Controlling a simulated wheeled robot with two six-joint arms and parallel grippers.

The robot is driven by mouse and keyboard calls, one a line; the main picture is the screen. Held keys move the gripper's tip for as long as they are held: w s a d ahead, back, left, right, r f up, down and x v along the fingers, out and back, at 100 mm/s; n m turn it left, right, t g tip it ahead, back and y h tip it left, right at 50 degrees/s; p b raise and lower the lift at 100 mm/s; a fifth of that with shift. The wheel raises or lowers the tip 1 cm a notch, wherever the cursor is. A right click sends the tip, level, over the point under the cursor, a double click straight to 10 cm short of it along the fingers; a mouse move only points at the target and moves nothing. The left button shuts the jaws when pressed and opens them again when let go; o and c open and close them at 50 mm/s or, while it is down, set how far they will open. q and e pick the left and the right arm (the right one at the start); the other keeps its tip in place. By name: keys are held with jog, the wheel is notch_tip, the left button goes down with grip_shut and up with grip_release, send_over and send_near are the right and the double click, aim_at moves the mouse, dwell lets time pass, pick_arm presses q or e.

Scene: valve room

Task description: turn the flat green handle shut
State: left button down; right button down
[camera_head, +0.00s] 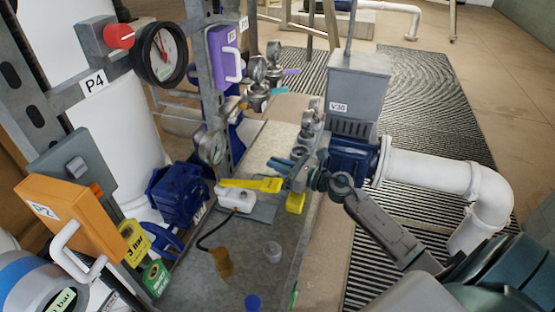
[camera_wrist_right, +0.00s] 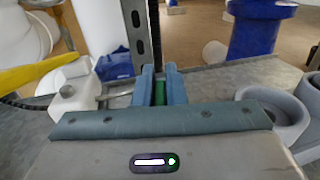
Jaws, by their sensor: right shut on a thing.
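My right gripper (camera_head: 280,164) reaches in from the right over the bench, and its blue-grey fingers also show in the right wrist view (camera_wrist_right: 160,84). In that view the fingers are closed on the flat green handle (camera_wrist_right: 160,93), which shows as a narrow green strip between them. In the head view the green handle is hidden by the gripper, so its angle to its pipe cannot be told. A yellow lever (camera_head: 250,184) lies just left of the gripper, above a white block (camera_head: 235,200). My left gripper is not in view.
A grey box labelled V30 (camera_head: 358,88) and a white pipe (camera_head: 430,172) stand to the right. A purple box (camera_head: 224,55) and a gauge (camera_head: 160,54) are behind.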

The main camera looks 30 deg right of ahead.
jog(key=m+h+p, duration=0.2)
jog(key=h+p, duration=0.1)
jog(key=m+t+h+p, duration=0.1)
jog(key=m+h+p, duration=0.1)
jog(key=h+p, duration=0.1)
jog(key=m+t+h+p, duration=0.1)
jog(key=m+h+p, duration=0.1)
jog(key=h+p, duration=0.1)
jog(key=shift+w+d+r+h+p, duration=0.1)
jog(key=shift+d+r+h+p, duration=0.25)
jog(key=shift+p, duration=0.25)
jog(key=m+h, duration=0.1)
jog(key=m+h+p, duration=0.1)
jog(key=h, duration=0.1)
jog(key=shift+d+f+m+h, duration=0.25)
jog(key=shift+m+h, duration=0.1)
jog(key=shift+m, duration=0.05)
jog(key=shift+d+m+g+h, duration=0.2)
jog(key=shift+m+g+h, duration=0.75)
jog(key=shift+h, duration=0.65)
jog(key=shift+m+h+p, duration=0.3)
jog(key=shift+m, duration=0.05)
jog(key=c, duration=1.5)
grip_release()
jog(key=shift+f, duration=0.1)
jog(key=shift+s, duration=0.2)
